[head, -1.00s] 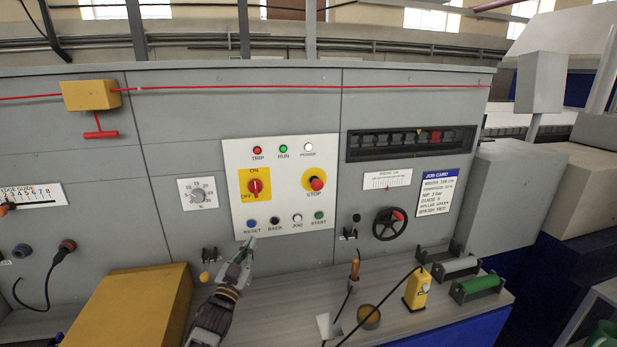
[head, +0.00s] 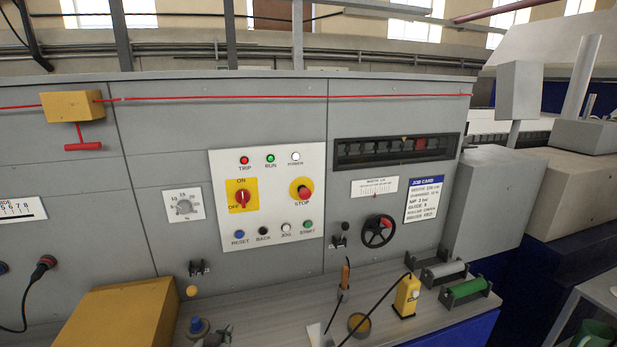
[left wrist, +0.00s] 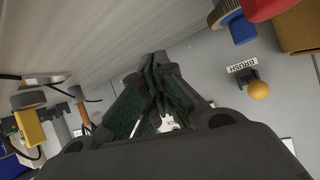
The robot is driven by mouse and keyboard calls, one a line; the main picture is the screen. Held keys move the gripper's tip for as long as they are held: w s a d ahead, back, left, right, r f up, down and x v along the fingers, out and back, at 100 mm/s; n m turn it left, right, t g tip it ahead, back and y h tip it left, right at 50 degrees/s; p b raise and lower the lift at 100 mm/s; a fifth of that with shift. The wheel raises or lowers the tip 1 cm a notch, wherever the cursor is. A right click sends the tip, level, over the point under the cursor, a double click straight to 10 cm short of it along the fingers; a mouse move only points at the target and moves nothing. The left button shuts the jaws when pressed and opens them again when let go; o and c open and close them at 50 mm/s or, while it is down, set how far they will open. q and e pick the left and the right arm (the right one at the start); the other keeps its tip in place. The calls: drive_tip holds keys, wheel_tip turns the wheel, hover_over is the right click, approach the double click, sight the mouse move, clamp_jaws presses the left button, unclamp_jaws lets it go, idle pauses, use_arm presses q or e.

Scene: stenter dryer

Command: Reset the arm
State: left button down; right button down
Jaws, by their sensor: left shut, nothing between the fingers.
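My left gripper (head: 217,338) shows only as a small dark part at the bottom edge of the head view, over the front of the ledge. In the left wrist view its dark fingers with green pads (left wrist: 155,95) are together, with nothing held between them. The gripper is apart from the white button panel (head: 267,200), which sits above it and to the right. My right gripper is in neither view.
A blue knob (head: 197,325) stands close left of my gripper, and a yellow box (head: 120,312) lies further left. A yellow device (head: 407,296), cables and green and grey rollers (head: 466,288) occupy the ledge's right. Clear air lies before the panel.

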use_arm(q)
drive_tip(key=s+f+g, duration=0.2)
drive_tip(key=s+g, duration=0.2)
drive_tip(key=s, duration=0.8)
drive_tip(key=s+f+g, duration=0.2)
drive_tip(key=s+g, duration=0.2)
drive_tip(key=s, duration=0.7)
wheel_tip(320, 180, down, 33)
drive_tip(key=s+g, duration=0.2)
drive_tip(key=s, duration=0.1)
drive_tip(key=s+a+f, duration=0.2)
drive_tip(key=s+f, duration=0.8)
drive_tip(key=s, duration=0.1)
drive_tip(key=s+a+f+g, duration=0.1)
drive_tip(key=s+f, duration=0.9)
drive_tip(key=s, duration=0.1)
drive_tip(key=shift+a+m, duration=0.4)
drive_tip(key=shift+w+f, duration=0.1)
drive_tip(key=shift+f, duration=0.05)
